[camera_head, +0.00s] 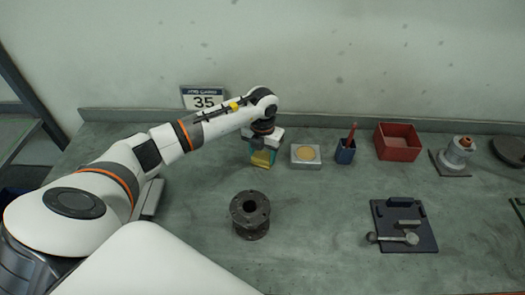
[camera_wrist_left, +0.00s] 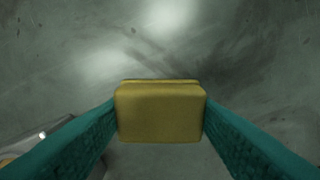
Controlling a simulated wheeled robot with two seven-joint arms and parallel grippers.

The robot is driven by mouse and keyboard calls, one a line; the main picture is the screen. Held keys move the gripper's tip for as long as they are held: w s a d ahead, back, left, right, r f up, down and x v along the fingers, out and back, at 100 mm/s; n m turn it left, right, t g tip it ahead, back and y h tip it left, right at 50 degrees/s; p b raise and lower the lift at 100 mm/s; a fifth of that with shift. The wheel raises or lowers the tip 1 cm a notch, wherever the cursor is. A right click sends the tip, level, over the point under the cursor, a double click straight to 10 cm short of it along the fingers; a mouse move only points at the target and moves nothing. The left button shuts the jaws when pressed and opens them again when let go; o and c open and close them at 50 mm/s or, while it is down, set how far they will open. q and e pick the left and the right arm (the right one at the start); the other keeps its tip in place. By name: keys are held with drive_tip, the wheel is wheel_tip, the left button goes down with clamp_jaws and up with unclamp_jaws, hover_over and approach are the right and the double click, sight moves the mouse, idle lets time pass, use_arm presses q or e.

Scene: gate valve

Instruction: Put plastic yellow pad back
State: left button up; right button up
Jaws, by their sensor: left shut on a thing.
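The yellow pad (camera_head: 261,159) is a small block held in my left gripper (camera_head: 263,154) near the back of the bench. The left wrist view shows the yellow pad (camera_wrist_left: 160,112) squeezed between the two teal fingers of the left gripper (camera_wrist_left: 160,115), with bare grey bench surface beyond it. Whether the pad touches the bench is hard to tell. A light grey square block (camera_head: 305,163) with a round tan top stands just right of the gripper. My right gripper does not show in either view.
A dark flanged pipe piece (camera_head: 250,215) stands in front of the gripper. To the right are a blue cup (camera_head: 345,154), a red bin (camera_head: 397,147), a grey-and-orange fitting (camera_head: 456,152) and a dark tool mat (camera_head: 406,240). The bench between the pipe and mat is clear.

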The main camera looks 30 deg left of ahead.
sight(263, 155)
use_arm(q)
drive_tip(key=shift+f, duration=0.15)
drive_tip(key=o, duration=0.9)
drive_tip(key=shift+o, duration=0.2)
drive_tip(key=shift+r, duration=0.5)
wheel_tip(263, 155, up, 12)
drive_tip(key=b, duration=0.3)
drive_tip(key=shift+f, duration=0.25)
